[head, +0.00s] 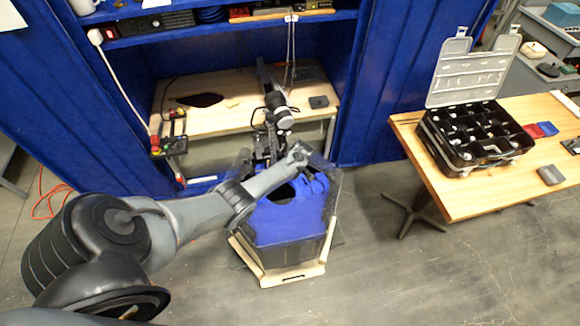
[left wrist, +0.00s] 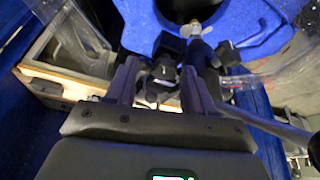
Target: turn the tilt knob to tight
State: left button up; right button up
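The tank (head: 318,225) is a clear-walled tub with a blue inside, standing on the floor in the middle of the head view. A black clamp-like mechanism (head: 268,140) stands at its far edge. My left gripper (left wrist: 159,67) has its two fingers apart, on either side of small black fittings (left wrist: 163,70) in the left wrist view. I cannot tell whether the fingers touch them. A black knob-like part (left wrist: 228,53) sits just right of the fingers, by a blue rim. Which part is the tilt knob, and its setting, is unclear. My right gripper is out of view.
A wooden bench (head: 220,110) stands behind the tank inside a blue alcove. A wooden table (head: 475,190) with an open black organizer case (head: 470,140) stands to the right. A wooden frame (head: 290,276) edges the tank's base. Floor between tank and table is clear.

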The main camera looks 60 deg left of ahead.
pick_arm(q)
jog(key=shift+s+a, duration=0.1)
jog(key=shift+s, duration=0.15)
jog(key=p+v, duration=0.7)
jog(key=v, duration=0.1)
jog(key=shift+w, duration=0.2)
jog(key=shift+w, duration=0.1)
dwell(0.4)
